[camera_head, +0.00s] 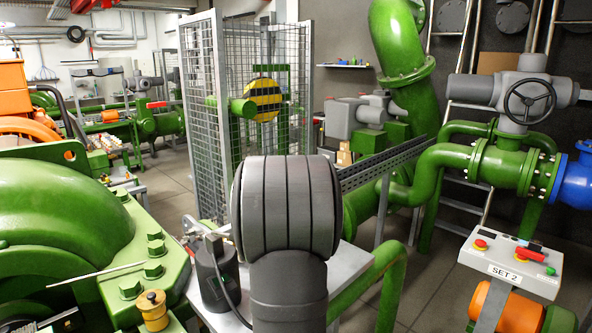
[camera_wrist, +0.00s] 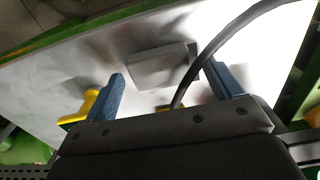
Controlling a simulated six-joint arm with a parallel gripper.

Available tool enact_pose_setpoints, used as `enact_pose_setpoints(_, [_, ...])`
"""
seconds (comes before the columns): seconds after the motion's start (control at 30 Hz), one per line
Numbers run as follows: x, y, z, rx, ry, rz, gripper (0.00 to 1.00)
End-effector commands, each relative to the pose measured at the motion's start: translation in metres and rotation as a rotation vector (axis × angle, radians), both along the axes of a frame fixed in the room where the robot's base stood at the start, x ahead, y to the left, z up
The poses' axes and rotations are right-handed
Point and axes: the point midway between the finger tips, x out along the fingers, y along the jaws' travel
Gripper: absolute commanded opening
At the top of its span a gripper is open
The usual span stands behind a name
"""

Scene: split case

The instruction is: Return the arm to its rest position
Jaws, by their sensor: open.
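My arm (camera_head: 286,215) stands in the middle of the head view, its dark grey rounded joint in front of the bench. It hides much of the bench behind it. My gripper (camera_wrist: 163,87) shows in the wrist view as two blue fingers spread wide apart, with nothing held between them. It is over a pale bench top (camera_wrist: 50,75). A grey box (camera_wrist: 158,66) lies beyond the fingertips, and I cannot tell how far below. The gripper is hidden in the head view.
A yellow part (camera_wrist: 91,101) is beside the left finger, and a dark cable (camera_wrist: 217,42) crosses the wrist view. In the head view, a green casing (camera_head: 60,215) is at left, a wire cage (camera_head: 208,110) behind, and a control box (camera_head: 512,262) at right.

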Motion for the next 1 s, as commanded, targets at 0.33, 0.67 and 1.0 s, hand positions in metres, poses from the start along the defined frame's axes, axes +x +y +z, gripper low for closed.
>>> enact_pose_setpoints(0.33, [0.001,0.000,0.074,0.001,-0.005,0.000,0.84])
enact_pose_setpoints(0.67, [-0.001,0.000,0.094,-0.001,0.005,0.000,0.84])
enact_pose_setpoints(1.0, [-0.001,0.000,0.025,0.000,0.004,0.000,0.84])
